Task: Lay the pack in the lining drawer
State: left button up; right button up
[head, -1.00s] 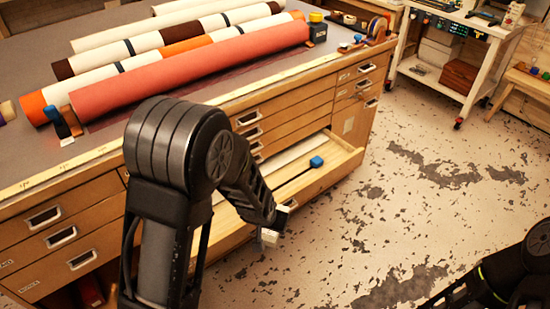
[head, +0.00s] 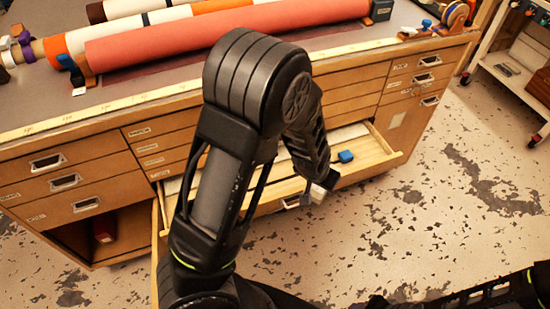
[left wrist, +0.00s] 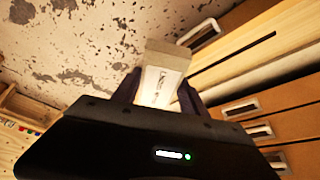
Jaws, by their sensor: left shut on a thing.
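A small pale pack with a grey-brown end and dark print (left wrist: 160,84) is between the fingers of my left gripper (left wrist: 158,92) in the left wrist view. In the head view the left gripper (head: 322,184) hangs at the end of my bent arm, shut on the pack (head: 317,194), whose pale end shows. An open drawer (head: 385,160) extends from the cabinet front; the gripper is at its front edge. I cannot tell its exact height above it. My arm hides part of the drawer. My right gripper is not in view; only part of that arm shows bottom right.
A blue block (head: 345,156) sits in the open drawer, beside a pale lining. Large rolls, one red (head: 220,32), lie on the cabinet top (head: 28,100). An open cubby (head: 100,230) is at lower left.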

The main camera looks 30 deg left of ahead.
aim_at(316, 187)
pick_arm(q)
jog(key=shift+f, duration=0.3)
jog(key=f+b, duration=0.2)
jog(key=b, duration=0.1)
jog(key=shift+a+f+m, duration=0.25)
jog(key=shift+a+m, duration=0.15)
jog(key=a+f+b, duration=0.1)
jog(key=b, duration=0.1)
jog(key=w+a+m+h+b, duration=0.1)
jog(key=a+b, duration=0.1)
jog(key=shift+f+m, duration=0.3)
jog(key=shift+f, duration=0.05)
jog(key=a+r+m+b, duration=0.1)
jog(key=a+m+b, duration=0.1)
jog(key=a+b, duration=0.2)
jog(key=s+a+r+m+h+b, duration=0.1)
jog(key=a+b, duration=0.3)
jog(key=a, duration=0.5)
jog(key=shift+s+a+r+m+g+h, duration=0.15)
jog(key=shift+r+m+g+h, duration=0.15)
jog(key=shift+r+m, duration=0.5)
jog(key=shift+f+b, duration=0.7)
jog(key=shift+f, duration=2.5)
